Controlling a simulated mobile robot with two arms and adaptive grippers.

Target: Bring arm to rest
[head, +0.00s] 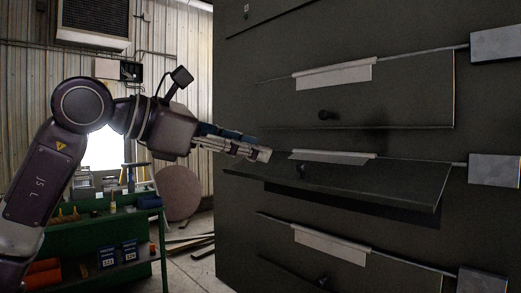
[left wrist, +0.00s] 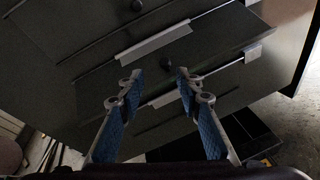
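My left gripper (head: 264,154) reaches in from the left, its fingertips just left of the middle pale strip (head: 340,158) on a tall dark enclosure (head: 235,120). In the left wrist view the gripper (left wrist: 154,74) is open, with its two blue-padded fingers apart and nothing held between them. The middle dark panel (head: 390,183) juts outward at a slant, with a dark gap below it. The upper panel (head: 410,95) lies nearly flush. I cannot tell whether the fingertips touch the enclosure. My right gripper is in neither view.
Grey boxes (head: 494,170) sit at the right ends of the rods. Small knobs (head: 326,115) stick out of the panels. A green workbench (head: 100,240) with tools and bins stands behind my left arm. Some floor shows between bench and enclosure.

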